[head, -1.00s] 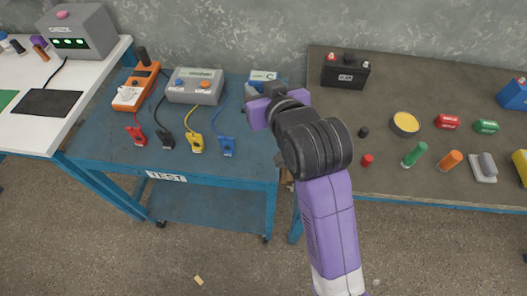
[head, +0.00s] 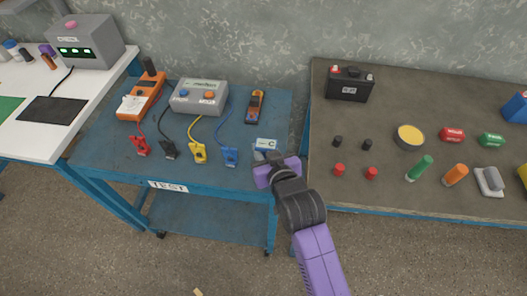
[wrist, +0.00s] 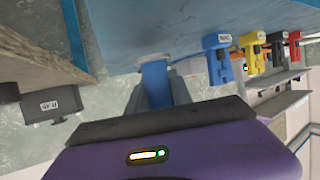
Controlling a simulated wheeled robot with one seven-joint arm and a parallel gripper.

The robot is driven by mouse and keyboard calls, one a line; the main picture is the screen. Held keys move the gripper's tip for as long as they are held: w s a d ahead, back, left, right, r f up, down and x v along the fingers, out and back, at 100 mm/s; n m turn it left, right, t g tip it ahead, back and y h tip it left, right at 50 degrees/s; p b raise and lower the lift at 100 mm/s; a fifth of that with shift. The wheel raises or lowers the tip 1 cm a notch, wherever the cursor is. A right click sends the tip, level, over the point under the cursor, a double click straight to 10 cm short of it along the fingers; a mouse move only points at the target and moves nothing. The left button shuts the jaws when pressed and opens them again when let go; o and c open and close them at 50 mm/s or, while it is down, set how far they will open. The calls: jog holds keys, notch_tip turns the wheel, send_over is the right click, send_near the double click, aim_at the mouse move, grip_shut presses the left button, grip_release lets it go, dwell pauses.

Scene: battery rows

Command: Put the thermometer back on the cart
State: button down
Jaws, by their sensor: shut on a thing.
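The thermometer (head: 266,145), with a white face marked "C", is at the front right corner of the blue cart (head: 222,150) in the head view. My gripper (head: 267,158) is shut on it from the near side. In the wrist view the thermometer's blue body (wrist: 155,80) sits between the grey fingers (wrist: 158,95), with a white part beyond it close to the blue cart top (wrist: 130,25). I cannot tell whether the thermometer touches the cart top.
The cart also carries an orange meter (head: 140,97), a grey box (head: 199,96), a clamp tool (head: 255,106) and several coloured clips. A brown bench (head: 400,190) with a black battery (head: 349,84) stands to the right.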

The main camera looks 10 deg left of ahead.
jog(key=shift+f, duration=0.8)
jog(key=shift+f, duration=0.15)
jog(key=c, duration=1.1)
grip_release()
jog(key=shift+c, duration=0.2)
jog(key=shift+s+r, duration=0.15)
jog(key=shift+r, duration=0.05)
jog(key=v, duration=1.1)
jog(key=shift+s+d+r, duration=0.1)
jog(key=shift+s+d, duration=0.15)
jog(key=shift+s, duration=0.05)
